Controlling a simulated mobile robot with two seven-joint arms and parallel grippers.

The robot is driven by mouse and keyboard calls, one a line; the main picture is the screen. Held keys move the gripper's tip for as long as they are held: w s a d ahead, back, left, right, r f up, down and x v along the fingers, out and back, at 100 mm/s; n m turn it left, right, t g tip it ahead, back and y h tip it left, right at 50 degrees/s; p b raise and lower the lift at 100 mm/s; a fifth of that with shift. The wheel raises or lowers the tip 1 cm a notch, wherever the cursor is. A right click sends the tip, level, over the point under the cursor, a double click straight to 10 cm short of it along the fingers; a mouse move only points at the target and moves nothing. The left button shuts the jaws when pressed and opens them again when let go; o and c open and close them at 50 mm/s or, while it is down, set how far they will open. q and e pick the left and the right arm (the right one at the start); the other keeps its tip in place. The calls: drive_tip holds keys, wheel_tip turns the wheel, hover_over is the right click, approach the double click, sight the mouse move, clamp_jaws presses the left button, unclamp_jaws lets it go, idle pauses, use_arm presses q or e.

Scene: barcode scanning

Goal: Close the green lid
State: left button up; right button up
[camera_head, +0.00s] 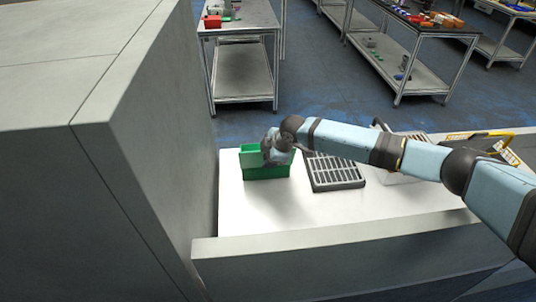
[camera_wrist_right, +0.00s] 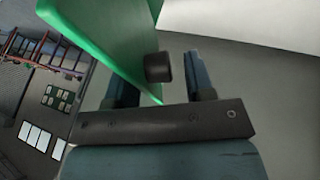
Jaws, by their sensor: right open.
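A green box (camera_head: 267,174) stands on the white tabletop. A lighter green panel (camera_head: 250,160), seemingly its raised lid, shows on its left, partly covered by my right gripper (camera_head: 273,154). In the right wrist view the green lid (camera_wrist_right: 108,42) slants across the upper left, with a dark knob (camera_wrist_right: 158,67) by its edge. My right gripper's two fingers (camera_wrist_right: 160,76) are open, one on either side of the knob in the picture. I cannot tell whether they touch it. My left gripper is not in view.
A dark slotted tray (camera_head: 335,172) lies just right of the green box. A yellow-edged item (camera_head: 506,152) stands further right. A tall grey block (camera_head: 150,120) rises on the left. A raised ledge (camera_head: 330,240) runs along the table's near side. White tabletop (camera_head: 285,215) in front of the box is clear.

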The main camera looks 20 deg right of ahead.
clamp_jaws()
drive_tip(key=shift+w, duration=0.15)
